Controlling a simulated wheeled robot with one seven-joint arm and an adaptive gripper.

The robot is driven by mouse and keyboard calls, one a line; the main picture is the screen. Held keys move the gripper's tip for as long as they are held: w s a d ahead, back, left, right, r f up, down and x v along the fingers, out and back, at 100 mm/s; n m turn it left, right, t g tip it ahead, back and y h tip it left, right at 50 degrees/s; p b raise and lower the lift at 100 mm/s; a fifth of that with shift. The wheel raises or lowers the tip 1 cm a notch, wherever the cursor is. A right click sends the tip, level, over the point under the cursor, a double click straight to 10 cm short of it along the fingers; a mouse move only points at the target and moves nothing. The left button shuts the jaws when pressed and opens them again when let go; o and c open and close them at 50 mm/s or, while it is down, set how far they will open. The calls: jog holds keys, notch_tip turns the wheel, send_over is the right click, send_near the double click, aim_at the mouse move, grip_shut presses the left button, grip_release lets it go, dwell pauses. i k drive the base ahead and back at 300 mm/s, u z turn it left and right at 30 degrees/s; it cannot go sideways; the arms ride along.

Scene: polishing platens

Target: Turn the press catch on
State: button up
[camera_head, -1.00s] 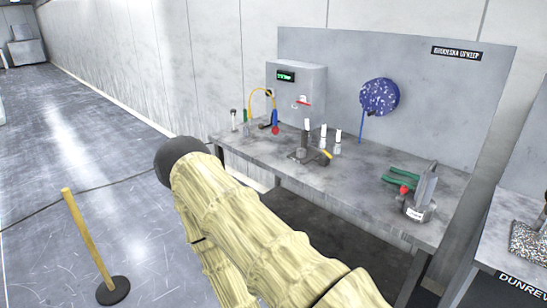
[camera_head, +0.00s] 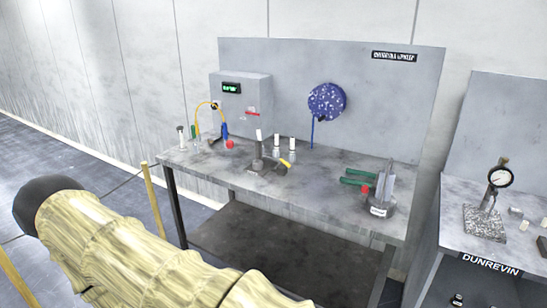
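A grey workbench (camera_head: 325,200) has a grey back panel (camera_head: 380,110). A grey control box (camera_head: 262,95) with a lit green display (camera_head: 232,88) and a small red lever (camera_head: 252,111) stands at its back left. A small dark device (camera_head: 262,165) with a yellow handle (camera_head: 286,161) sits mid-bench. A grey device (camera_head: 383,195) with a red knob (camera_head: 365,189) and green handles (camera_head: 357,181) sits at the right. I cannot tell which part is the press catch.
A blue speckled disc (camera_head: 327,101) is on the back panel. Several white-capped bottles (camera_head: 292,148) stand mid-bench. A second bench (camera_head: 480,245), labelled DUNREVIN, bears a dial gauge (camera_head: 500,177) at the right. Yellow posts (camera_head: 154,205) stand on the left floor.

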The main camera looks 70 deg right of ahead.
aim_at(283, 162)
jog(key=z, duration=0.4)
jog(key=i, duration=1.4)
jog(key=z, duration=1.6)
jog(key=i, duration=0.65)
jog(key=z, duration=0.65)
